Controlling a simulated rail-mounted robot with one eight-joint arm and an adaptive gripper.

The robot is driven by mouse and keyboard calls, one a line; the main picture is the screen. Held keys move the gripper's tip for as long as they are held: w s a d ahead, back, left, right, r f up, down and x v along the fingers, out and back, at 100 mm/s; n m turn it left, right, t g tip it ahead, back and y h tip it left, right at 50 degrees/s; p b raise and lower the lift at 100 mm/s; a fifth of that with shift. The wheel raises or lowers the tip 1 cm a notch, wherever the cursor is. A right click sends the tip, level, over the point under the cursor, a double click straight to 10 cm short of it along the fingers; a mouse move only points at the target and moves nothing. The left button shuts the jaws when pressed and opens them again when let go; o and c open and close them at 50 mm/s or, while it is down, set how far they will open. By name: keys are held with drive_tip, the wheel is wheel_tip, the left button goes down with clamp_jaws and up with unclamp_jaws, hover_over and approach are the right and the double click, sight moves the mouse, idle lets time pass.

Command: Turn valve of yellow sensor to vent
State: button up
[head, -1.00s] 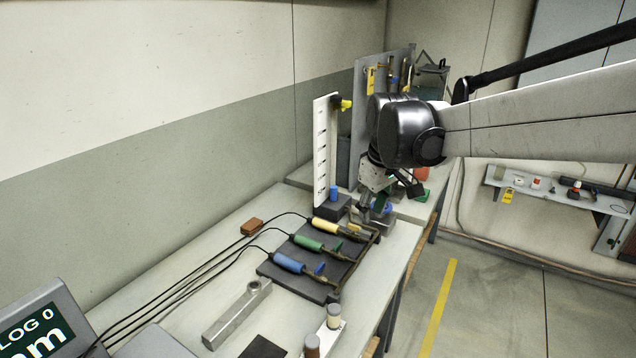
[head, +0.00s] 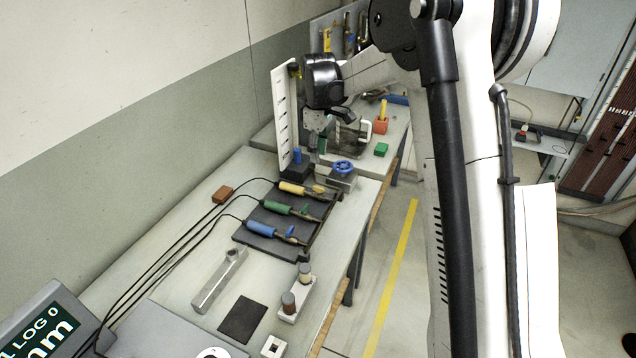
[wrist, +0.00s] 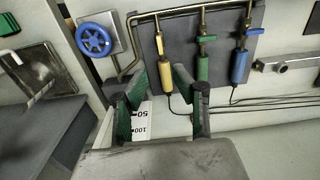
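The yellow sensor (head: 292,188) lies first in a row on the dark plate (head: 250,242), with green (head: 277,208) and blue (head: 262,228) sensors beside it. In the wrist view the yellow sensor (wrist: 164,74) has a small yellow valve handle (wrist: 159,43) that looks in line with its pipe. The green handle (wrist: 207,39) and blue handle (wrist: 255,32) look crosswise. My gripper (head: 325,143) is above the bench, beyond the sensors and near the white scale. Its green-padded fingers (wrist: 160,100) are spread, with no object visibly gripped. It is apart from the yellow valve.
A blue handwheel (head: 343,166) sits beside the sensor plate. The upright white scale (head: 284,115) stands close to my gripper. Thin cables run from the sensors to a display (head: 40,325). A grey bar (head: 218,281) and a two-post block (head: 297,293) lie nearer.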

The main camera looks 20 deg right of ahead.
sight(318, 189)
wheel_tip(318, 189, down, 13)
drive_tip(key=shift+r+p, duration=0.15)
drive_tip(key=shift+p, duration=0.45)
clamp_jaws()
